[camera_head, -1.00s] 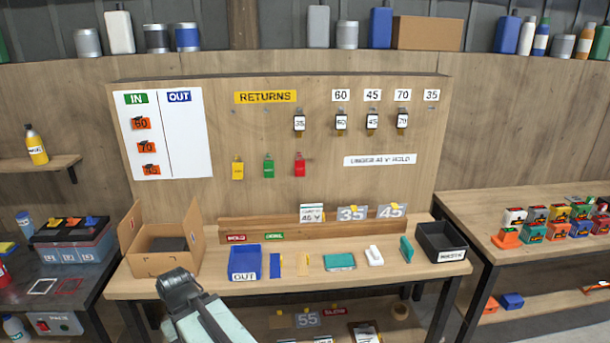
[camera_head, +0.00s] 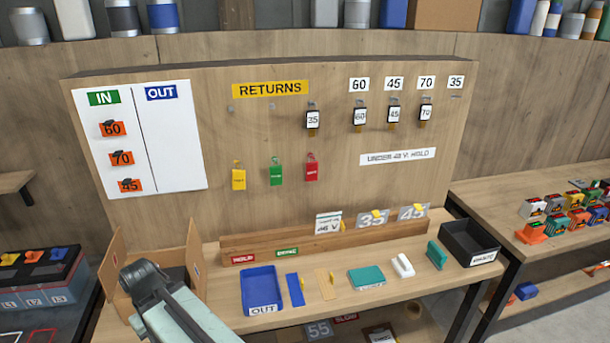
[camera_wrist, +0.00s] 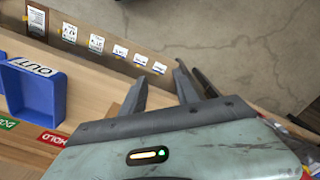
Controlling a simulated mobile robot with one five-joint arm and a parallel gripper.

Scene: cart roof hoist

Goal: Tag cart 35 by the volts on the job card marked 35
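A white card (camera_head: 327,222) stands in the wooden rack (camera_head: 270,243); its figure looks like 46 V, but the small print is unclear. Beside it stand grey plates 35 (camera_head: 372,219) and 45 (camera_head: 412,212), with yellow clips. A black-framed tag 35 (camera_head: 312,119) hangs under RETURNS. The hook under the right-hand 35 label (camera_head: 456,82) is bare. Yellow (camera_head: 238,178), green (camera_head: 276,174) and red (camera_head: 311,171) tags hang below. Red HOLD (camera_head: 243,259) and green (camera_head: 287,252) labels mark the rack. My gripper (camera_wrist: 161,76) is open and empty in the wrist view.
The blue OUT tray (camera_head: 262,283) sits on the bench, left of several small items. An open cardboard box (camera_head: 115,270) is at left, behind my arm. A black bin (camera_head: 470,240) is at the right end. A sign (camera_head: 397,156) reads UNDER 48 V: HOLD.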

